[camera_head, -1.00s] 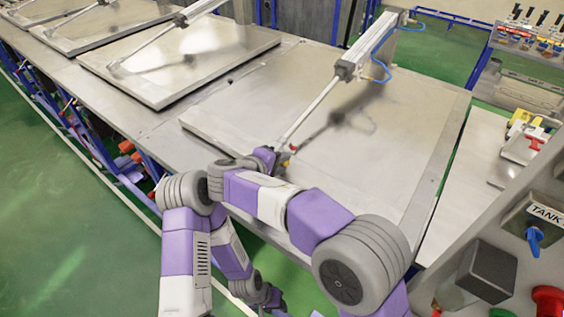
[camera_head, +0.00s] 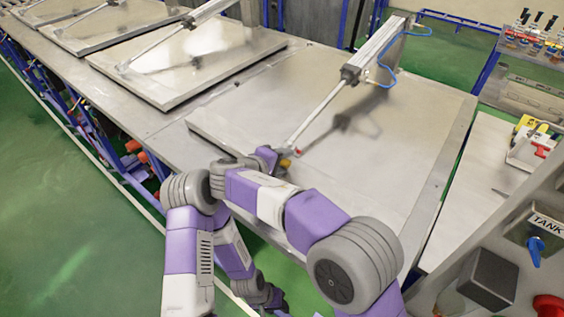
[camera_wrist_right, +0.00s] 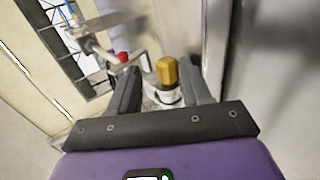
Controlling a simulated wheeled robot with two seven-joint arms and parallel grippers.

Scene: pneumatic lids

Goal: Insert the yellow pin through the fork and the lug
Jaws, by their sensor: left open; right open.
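The yellow pin (camera_wrist_right: 167,70) shows its head between the fingers of my right gripper (camera_wrist_right: 160,72) in the right wrist view. A white part lies just below the pin's head. The fingers are apart, with visible gaps to the pin. In the head view the pin (camera_head: 285,162) is a small yellow spot beside my right gripper (camera_head: 277,158), at the lower end of the cylinder rod (camera_head: 318,112). The fork and lug there are mostly hidden, and I cannot tell how the pin sits in them. My left gripper (camera_head: 268,297) hangs low, away from the lid, partly hidden.
The large metal lid (camera_head: 400,150) carries the cylinder (camera_head: 372,50) with a blue hose. A red part (camera_wrist_right: 122,57) is near the rod end. More lids lie at the upper left.

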